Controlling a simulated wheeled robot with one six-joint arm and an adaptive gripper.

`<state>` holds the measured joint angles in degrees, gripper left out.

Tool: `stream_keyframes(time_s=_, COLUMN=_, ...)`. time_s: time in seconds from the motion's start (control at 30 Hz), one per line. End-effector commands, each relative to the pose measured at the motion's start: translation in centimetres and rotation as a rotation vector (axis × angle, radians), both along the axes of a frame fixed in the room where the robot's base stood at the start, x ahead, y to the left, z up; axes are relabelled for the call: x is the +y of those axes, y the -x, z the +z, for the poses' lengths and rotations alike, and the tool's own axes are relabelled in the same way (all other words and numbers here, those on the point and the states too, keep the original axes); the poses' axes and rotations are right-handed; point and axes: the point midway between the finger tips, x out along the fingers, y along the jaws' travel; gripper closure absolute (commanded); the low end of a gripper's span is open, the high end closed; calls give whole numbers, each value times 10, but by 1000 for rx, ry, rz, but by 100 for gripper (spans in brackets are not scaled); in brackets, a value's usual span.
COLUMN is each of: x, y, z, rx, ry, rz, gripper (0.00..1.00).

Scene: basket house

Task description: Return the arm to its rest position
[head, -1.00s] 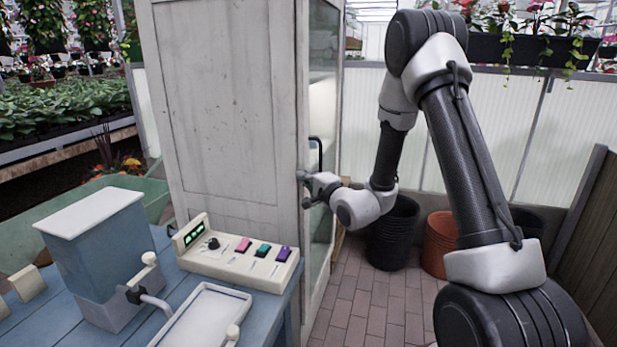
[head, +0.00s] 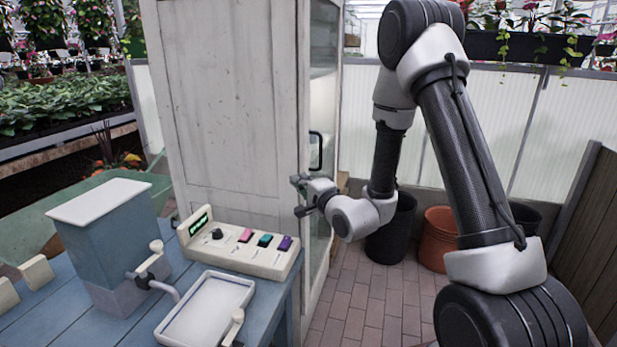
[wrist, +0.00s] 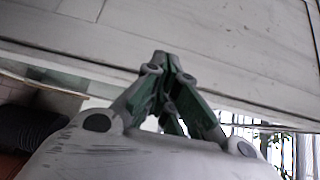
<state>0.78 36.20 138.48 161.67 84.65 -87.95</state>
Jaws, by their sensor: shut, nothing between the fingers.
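My gripper (head: 298,196) is in front of the right edge of the white wooden cabinet (head: 225,110), near the dark door handle (head: 316,150). It looks clear of the handle, with nothing in it. My arm bends down from the upper right to reach there. In the wrist view, my gripper's green-sided fingers (wrist: 160,58) meet at their tips, with pale boards behind them.
A blue table (head: 270,310) at the lower left carries a control box with coloured buttons (head: 240,248), a blue tank with a tap (head: 110,240) and a white tray (head: 205,308). Black (head: 392,230) and orange (head: 437,238) pots stand on the brick floor behind my arm.

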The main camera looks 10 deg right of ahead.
Motion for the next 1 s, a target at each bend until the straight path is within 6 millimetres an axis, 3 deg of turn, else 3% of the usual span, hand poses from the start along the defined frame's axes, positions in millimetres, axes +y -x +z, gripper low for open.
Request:
stream_keyframes(time_s=0.17, x=5, y=4, z=-2, rx=34, ry=-81, rz=-2, gripper=100)
stream_keyframes(time_s=0.27, x=26, y=22, z=-13, rx=133, ry=-205, rz=102, gripper=100)
stream_keyframes(time_s=0.43, x=83, y=101, z=-32, rx=397, ry=-356, rz=445, gripper=100)
stream_keyframes(time_s=0.5, x=98, y=144, z=-28, rx=505, ry=-366, rz=602, gripper=100)
stream_keyframes(time_s=0.6, x=103, y=211, z=-19, rx=661, ry=-310, rz=819, gripper=100)
stream_keyframes(time_s=0.67, x=94, y=251, z=-16, rx=750, ry=-233, rz=932, gripper=100)
stream_keyframes(time_s=0.8, x=44, y=323, z=-13, rx=922, ry=58, rz=1113, gripper=100)
stream_keyframes(time_s=0.9, x=-12, y=353, z=-12, rx=1001, ry=343, rz=1154, gripper=100)
stream_keyframes(time_s=1.0, x=-74, y=361, z=-2, rx=1025, ry=652, rz=1122, gripper=100)
